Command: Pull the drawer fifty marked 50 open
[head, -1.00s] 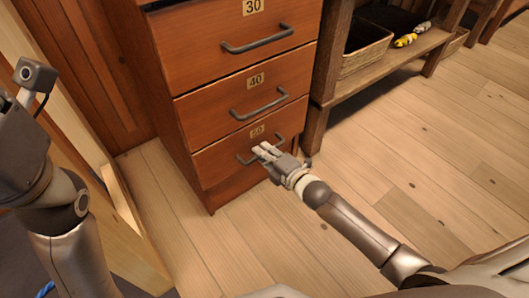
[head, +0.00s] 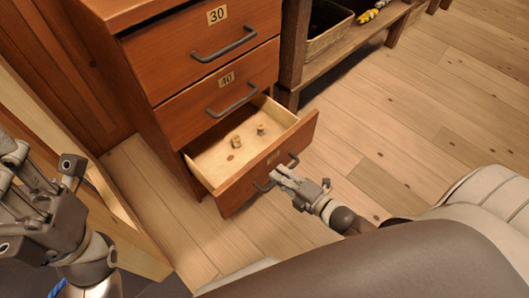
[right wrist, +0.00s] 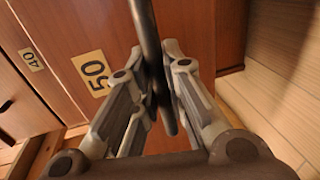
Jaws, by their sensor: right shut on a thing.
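The drawer marked 50 (head: 236,196) is the lowest drawer of a reddish wooden cabinet. It stands well open, and its pale inside shows two small wooden spools (head: 236,142). Its dark bar handle (right wrist: 147,35) runs between the fingers of my right gripper (right wrist: 157,62) in the right wrist view, beside the 50 label (right wrist: 93,72). My right gripper (head: 279,175) is shut on this handle at the drawer's front. My left gripper (head: 22,165) is at the left edge of the head view, away from the cabinet; its fingers are partly cut off and its opening is unclear.
The drawers marked 40 (head: 193,117) and 30 (head: 175,55) above are closed. A wooden shelf (head: 335,58) with a basket (head: 328,32) and a yellow item (head: 368,15) stands right of the cabinet. The plank floor (head: 405,130) to the right is clear.

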